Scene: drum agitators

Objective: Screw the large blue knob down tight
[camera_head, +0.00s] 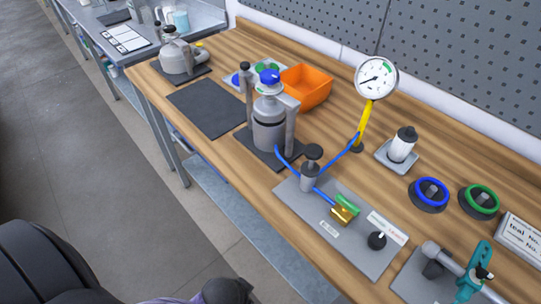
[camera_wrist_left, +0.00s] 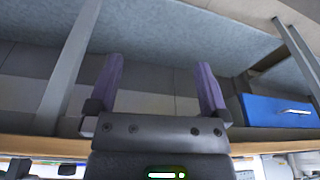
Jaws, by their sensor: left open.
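A blue-ringed round knob (camera_head: 431,192) lies apart at the right of the bench. I cannot tell from its threads how far the blue knob on the vessel is screwed down. My left gripper (camera_wrist_left: 160,64) shows two purple fingers, spread apart with nothing between them, in the left wrist view. It is away from the vessel. A dark and purple part of mine shows at the bottom edge of the head view. My right gripper is not seen.
An orange bin (camera_head: 306,86) stands just behind the vessel. A gauge (camera_head: 377,78) on a yellow stem, a grey valve plate (camera_head: 345,232) with blue hoses, and a green-ringed knob (camera_head: 479,199) stand to the right. A dark mat (camera_head: 207,108) lies clear at left.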

